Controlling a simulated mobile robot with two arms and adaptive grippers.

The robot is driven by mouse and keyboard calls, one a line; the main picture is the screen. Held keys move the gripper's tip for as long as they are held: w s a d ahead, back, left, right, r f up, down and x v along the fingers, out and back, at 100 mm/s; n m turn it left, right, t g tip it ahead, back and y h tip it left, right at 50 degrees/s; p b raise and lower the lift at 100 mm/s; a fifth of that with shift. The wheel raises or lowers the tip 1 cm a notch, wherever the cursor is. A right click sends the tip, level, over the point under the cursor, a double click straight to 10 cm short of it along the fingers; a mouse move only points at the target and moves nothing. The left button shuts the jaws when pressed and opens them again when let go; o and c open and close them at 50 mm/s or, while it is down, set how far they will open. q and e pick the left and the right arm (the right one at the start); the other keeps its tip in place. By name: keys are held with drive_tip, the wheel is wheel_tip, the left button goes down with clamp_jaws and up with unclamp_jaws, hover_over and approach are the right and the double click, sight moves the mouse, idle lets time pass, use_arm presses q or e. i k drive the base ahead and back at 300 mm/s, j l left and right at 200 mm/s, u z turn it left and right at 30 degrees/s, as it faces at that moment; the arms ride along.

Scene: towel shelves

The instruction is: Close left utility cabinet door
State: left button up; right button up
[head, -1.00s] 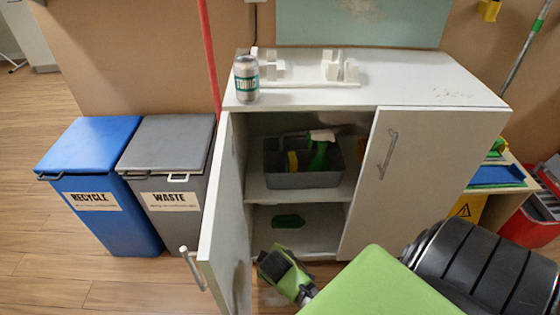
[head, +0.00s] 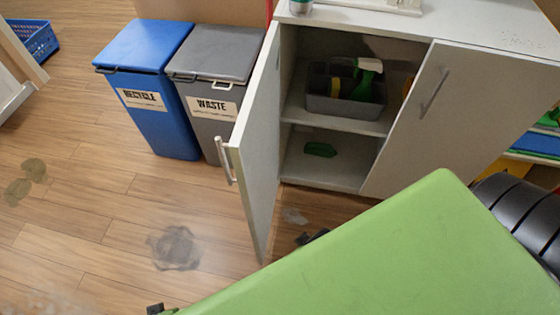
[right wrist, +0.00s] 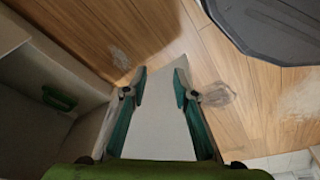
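The left utility cabinet door (head: 258,145) stands wide open, swung outward, with its bar handle (head: 224,162) on the outer face. The cabinet's right door (head: 415,125) is shut. In the right wrist view my right gripper (right wrist: 160,92) has its two teal fingers spread apart. A pale panel, apparently the open door (right wrist: 160,125), shows between them; I cannot tell whether they touch it. In the head view my green arm covers most of the right gripper. My left gripper cannot be made out.
The blue recycle bin (head: 148,85) and grey waste bin (head: 213,95) stand left of the open door. A grey caddy (head: 345,104) is on the upper shelf and a green item (head: 320,150) on the lower one.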

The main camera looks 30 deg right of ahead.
sight(253, 146)
drive_tip(key=k+z, duration=0.15)
drive_tip(key=z, duration=0.2)
drive_tip(key=k+z, duration=0.15)
drive_tip(key=z, duration=0.15)
drive_tip(key=k+l+z, duration=0.15)
drive_tip(key=z, duration=0.2)
drive_tip(key=i+j+z, duration=0.2)
drive_tip(key=j, duration=0.2)
drive_tip(key=i+j+z, duration=0.2)
drive_tip(key=j, duration=0.25)
drive_tip(key=j+z, duration=0.2)
drive_tip(key=j, duration=0.2)
drive_tip(key=j+z, duration=0.2)
drive_tip(key=j, duration=0.25)
drive_tip(key=i+j, duration=0.1)
drive_tip(key=j, duration=0.3)
drive_tip(key=k+j+u, duration=0.15)
drive_tip(key=k+j, duration=0.3)
drive_tip(key=k+j+u, duration=0.2)
drive_tip(key=k+j, duration=0.2)
drive_tip(key=j, duration=0.25)
